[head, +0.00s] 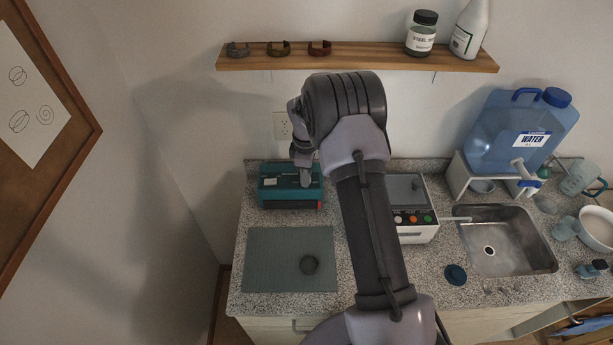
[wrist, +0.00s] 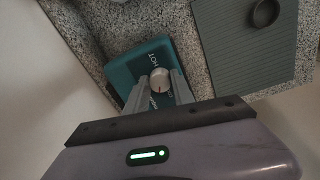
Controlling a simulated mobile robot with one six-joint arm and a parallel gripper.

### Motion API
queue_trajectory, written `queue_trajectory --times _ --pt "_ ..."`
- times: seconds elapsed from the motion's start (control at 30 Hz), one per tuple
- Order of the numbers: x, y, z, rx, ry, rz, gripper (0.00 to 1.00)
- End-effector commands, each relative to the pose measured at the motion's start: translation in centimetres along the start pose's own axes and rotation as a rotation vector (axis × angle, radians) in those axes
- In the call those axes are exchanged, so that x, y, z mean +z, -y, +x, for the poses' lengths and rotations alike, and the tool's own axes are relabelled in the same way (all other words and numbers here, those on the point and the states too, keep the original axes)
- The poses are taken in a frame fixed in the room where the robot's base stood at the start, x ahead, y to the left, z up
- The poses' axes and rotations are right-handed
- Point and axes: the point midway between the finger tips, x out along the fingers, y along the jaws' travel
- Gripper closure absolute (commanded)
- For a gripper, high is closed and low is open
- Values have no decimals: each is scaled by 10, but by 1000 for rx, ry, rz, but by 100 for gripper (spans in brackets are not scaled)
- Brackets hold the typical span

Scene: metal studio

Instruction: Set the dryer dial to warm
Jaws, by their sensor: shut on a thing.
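The dryer is a teal box (head: 268,197) at the back left of the counter, and its teal top shows in the wrist view (wrist: 122,68). Its dial (wrist: 160,80) is a round, pale grey knob with a dark pointer line. Lettering on the panel reads HOT at one side of the dial; the other markings are partly covered and too small to read. My gripper (wrist: 161,88) is shut on the dial, with one finger on each side of it.
A wooden shelf (head: 370,57) hangs above.

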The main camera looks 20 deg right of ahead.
Motion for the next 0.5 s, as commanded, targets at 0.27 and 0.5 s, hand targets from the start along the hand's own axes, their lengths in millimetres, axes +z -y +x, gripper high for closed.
queue_trajectory --times 0.27,0.5 --pt "-1 0 1 4 12 258 100" --pt "-1 0 1 3 23 485 100"
